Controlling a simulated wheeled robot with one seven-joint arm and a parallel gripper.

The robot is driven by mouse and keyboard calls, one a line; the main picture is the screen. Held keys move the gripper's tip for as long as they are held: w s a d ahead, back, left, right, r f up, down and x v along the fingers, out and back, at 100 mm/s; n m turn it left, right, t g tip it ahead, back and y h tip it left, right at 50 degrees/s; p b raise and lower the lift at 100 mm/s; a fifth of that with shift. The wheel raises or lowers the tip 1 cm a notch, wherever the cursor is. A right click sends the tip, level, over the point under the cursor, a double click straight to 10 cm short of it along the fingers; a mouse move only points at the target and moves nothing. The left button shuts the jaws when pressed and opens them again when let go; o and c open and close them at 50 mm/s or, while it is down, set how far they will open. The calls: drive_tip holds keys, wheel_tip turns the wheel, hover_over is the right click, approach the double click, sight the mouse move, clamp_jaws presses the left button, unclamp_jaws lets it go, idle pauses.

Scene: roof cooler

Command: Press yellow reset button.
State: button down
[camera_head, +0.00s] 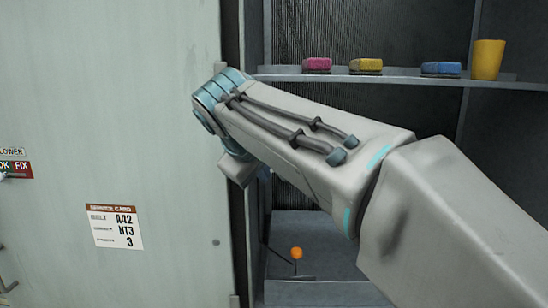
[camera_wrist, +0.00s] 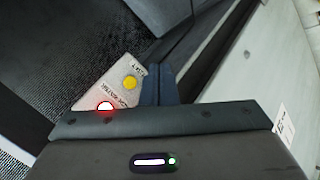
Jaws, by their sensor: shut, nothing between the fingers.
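The yellow button (camera_wrist: 129,82) is round and sits on a light grey labelled panel (camera_wrist: 92,88) in the wrist view. A red light (camera_wrist: 105,106) glows on the same panel, partly covered by my gripper's body. My gripper (camera_wrist: 158,70) is shut and empty. Its dark fingers appear just right of the yellow button in the picture; I cannot tell how far they are from the panel. In the head view my arm reaches into the open cabinet; the fingers, the button and its panel are not visible there.
An orange ball on a rod (camera_head: 296,253) stands low in the cabinet. A pale door (camera_head: 110,120) with a card (camera_head: 114,227) fills the left.

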drive_tip(key=w+p, duration=0.3)
drive_tip(key=w, duration=0.5)
drive_tip(key=shift+w+d, duration=0.1)
drive_tip(key=shift+d, duration=0.05)
idle(1.9)
drive_tip(key=shift+w+p, duration=0.3)
drive_tip(key=shift+w, duration=0.05)
